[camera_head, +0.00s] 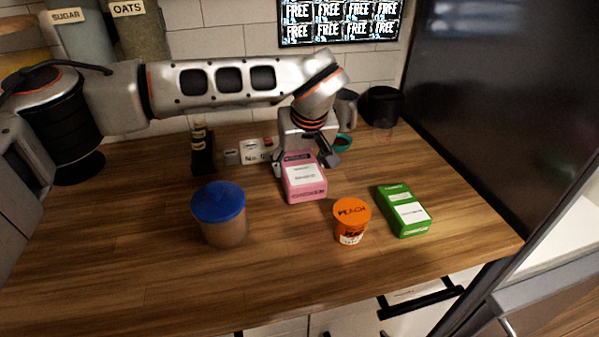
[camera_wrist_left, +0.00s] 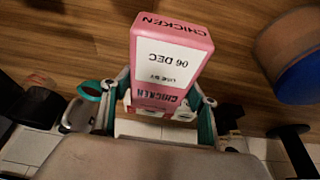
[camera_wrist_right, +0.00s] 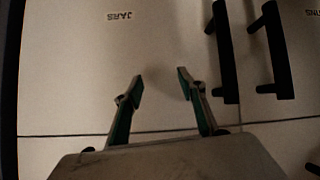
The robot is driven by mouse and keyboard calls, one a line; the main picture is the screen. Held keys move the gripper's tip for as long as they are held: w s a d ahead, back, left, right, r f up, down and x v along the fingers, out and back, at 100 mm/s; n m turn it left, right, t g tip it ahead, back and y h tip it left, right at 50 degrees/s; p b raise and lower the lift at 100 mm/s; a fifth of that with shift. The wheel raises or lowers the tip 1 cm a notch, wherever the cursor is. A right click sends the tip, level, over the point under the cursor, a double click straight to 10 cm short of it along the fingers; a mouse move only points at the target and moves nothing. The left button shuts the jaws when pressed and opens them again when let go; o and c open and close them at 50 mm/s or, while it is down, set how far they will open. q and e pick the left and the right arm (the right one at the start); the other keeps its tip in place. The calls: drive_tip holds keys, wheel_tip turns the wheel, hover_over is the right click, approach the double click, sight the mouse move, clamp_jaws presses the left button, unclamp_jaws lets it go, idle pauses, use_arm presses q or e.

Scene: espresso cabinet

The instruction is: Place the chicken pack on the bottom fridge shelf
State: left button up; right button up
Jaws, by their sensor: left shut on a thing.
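The chicken pack (camera_head: 304,184) is a pink box with a white label, on the wooden counter in the head view. The left wrist view shows its label, "CHICKEN 06 DEC" (camera_wrist_left: 168,65). My left gripper (camera_head: 309,158) comes down from above and is shut on the pack's far end, with a finger on each side (camera_wrist_left: 158,105). I cannot tell whether the pack touches the counter. My right gripper (camera_wrist_right: 158,80) shows only in the right wrist view, open and empty in front of cabinet fronts. The fridge shelf cannot be made out.
On the counter (camera_head: 130,240) stand a blue-lidded jar (camera_head: 220,214), an orange peach tub (camera_head: 351,221) and a green pack (camera_head: 404,210). A large dark panel (camera_head: 490,90) rises at the right. Black handles (camera_wrist_right: 222,50) stick out near my right gripper.

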use_arm(q)
drive_tip(key=shift+f, duration=1.15)
drive_tip(key=shift+f, duration=0.1)
drive_tip(key=o, duration=1.4)
drive_tip(key=shift+o, duration=0.2)
